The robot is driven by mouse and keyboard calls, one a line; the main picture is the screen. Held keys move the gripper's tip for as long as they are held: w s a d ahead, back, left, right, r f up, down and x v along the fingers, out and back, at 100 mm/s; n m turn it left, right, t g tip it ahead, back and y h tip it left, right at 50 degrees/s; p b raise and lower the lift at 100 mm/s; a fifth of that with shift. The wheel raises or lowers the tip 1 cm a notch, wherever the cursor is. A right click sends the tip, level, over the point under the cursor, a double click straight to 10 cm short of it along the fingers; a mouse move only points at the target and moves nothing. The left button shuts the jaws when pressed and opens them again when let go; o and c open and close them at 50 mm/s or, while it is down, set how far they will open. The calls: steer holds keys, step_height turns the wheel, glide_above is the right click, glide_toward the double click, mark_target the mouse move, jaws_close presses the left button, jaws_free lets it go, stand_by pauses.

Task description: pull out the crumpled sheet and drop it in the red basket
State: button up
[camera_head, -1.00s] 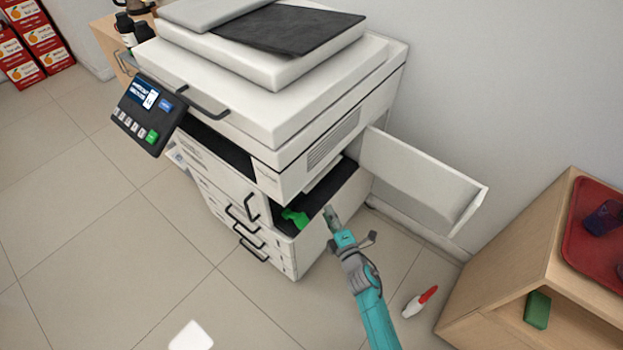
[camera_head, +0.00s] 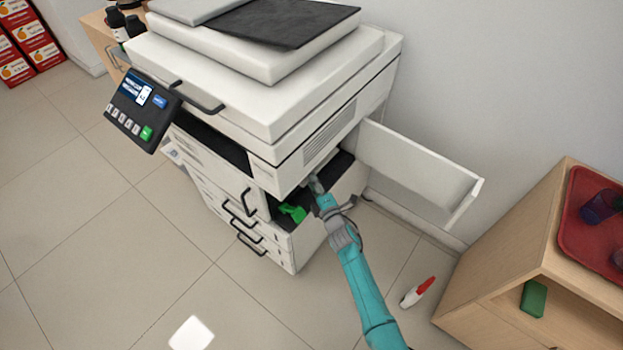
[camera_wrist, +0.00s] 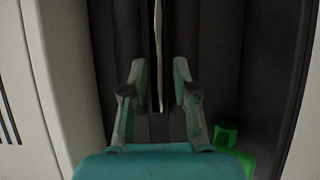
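The printer (camera_head: 270,90) stands with its side door (camera_head: 415,170) swung open. My gripper (camera_head: 316,185) reaches into the dark opening in its side. In the wrist view, my gripper (camera_wrist: 158,75) is open, its two fingers apart. A thin pale strip, apparently the crumpled sheet (camera_wrist: 157,50) seen edge-on, runs between and beyond the fingertips, with gaps on both sides. The rest of the sheet is hidden. A green lever (camera_head: 292,212) sits left of my gripper in the opening and shows at lower right in the wrist view (camera_wrist: 226,135). No red basket is recognisable.
A wooden shelf unit (camera_head: 505,270) at right carries a red tray (camera_head: 580,230) with dark purple cups, and a green block (camera_head: 534,298) lies inside. The open door stands close right of my arm.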

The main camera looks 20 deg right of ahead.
steer(key=shift+w, duration=0.5)
jaws_close()
steer(key=shift+r, duration=0.1)
steer(key=s+d, duration=0.8)
steer(key=s, duration=0.3)
stand_by(1.5)
steer(key=shift+a, duration=0.1)
steer(key=s+a+r, duration=0.3)
steer(key=s+a, duration=0.6)
steer(key=a, duration=0.4)
steer(key=shift+s, duration=0.15)
stand_by(0.8)
